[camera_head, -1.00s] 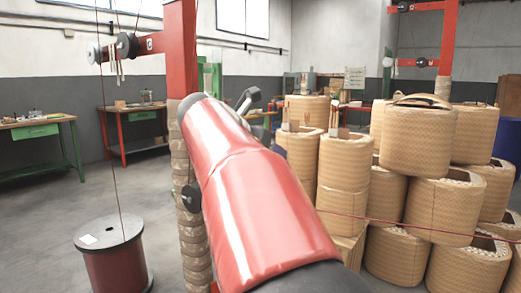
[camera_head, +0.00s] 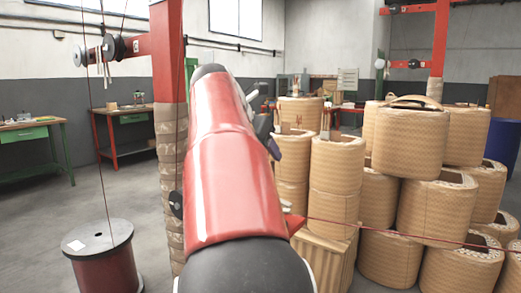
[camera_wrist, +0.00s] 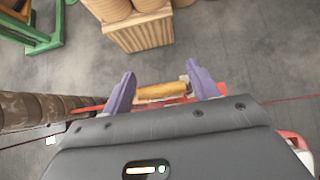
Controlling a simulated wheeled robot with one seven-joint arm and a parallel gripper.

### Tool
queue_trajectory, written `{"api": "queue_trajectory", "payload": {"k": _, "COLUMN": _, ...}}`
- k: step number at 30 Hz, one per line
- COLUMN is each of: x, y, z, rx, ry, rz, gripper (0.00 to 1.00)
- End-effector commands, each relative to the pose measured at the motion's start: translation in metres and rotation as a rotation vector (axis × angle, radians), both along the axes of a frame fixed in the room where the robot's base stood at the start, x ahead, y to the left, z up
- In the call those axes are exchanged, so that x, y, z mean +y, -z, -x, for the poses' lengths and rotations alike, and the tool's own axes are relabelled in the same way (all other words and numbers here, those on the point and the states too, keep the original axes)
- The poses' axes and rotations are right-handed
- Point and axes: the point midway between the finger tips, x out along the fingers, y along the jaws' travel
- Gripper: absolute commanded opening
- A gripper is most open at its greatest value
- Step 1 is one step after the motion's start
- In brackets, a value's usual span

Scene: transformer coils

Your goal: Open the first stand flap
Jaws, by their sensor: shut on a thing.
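My gripper (camera_wrist: 162,88) shows in the wrist view with two purple fingers, one at each end of a yellow-brown cylindrical handle (camera_wrist: 161,91). The fingers are shut on this handle. Red parts (camera_wrist: 88,108) lie right behind and beside the handle, partly hidden by my gripper body; I take them for the stand flap, but its full outline is hidden. In the head view my red arm covers most of the gripper. A small red piece (camera_head: 294,223) shows just right of my arm. The red stand post (camera_head: 167,60), wrapped lower down, rises left of my arm.
Stacked woven coils (camera_head: 410,140) fill the right side, some on a wooden crate (camera_wrist: 140,32). A thin red wire (camera_head: 400,233) crosses in front of them. A dark red spool (camera_head: 105,268) stands at the lower left. Grey floor (camera_head: 60,215) is open at left.

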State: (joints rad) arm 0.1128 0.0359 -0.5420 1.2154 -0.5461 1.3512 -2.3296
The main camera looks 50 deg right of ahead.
Motion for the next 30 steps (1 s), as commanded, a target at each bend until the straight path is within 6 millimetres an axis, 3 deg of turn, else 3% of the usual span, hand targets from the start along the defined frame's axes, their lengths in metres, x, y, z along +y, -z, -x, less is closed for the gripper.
{"api": "queue_trajectory", "payload": {"k": 2, "x": 0.001, "y": 0.007, "z": 0.0, "rx": 0.011, "ry": 0.003, "rz": -0.014, "gripper": 0.18}}
{"api": "queue_trajectory", "payload": {"k": 3, "x": 0.001, "y": 0.007, "z": 0.0, "rx": 0.011, "ry": 0.003, "rz": -0.014, "gripper": 0.61}}
{"api": "queue_trajectory", "payload": {"k": 7, "x": 0.001, "y": 0.005, "z": 0.0, "rx": 0.009, "ry": 0.003, "rz": -0.011, "gripper": 0.77}}
{"api": "queue_trajectory", "payload": {"k": 17, "x": 0.004, "y": 0.0, "z": 0.0, "rx": 0.004, "ry": 0.001, "rz": -0.006, "gripper": 0.77}}
{"api": "queue_trajectory", "payload": {"k": 30, "x": 0.049, "y": -0.047, "z": 0.003, "rx": 0.005, "ry": 0.001, "rz": -0.006, "gripper": 0.77}}
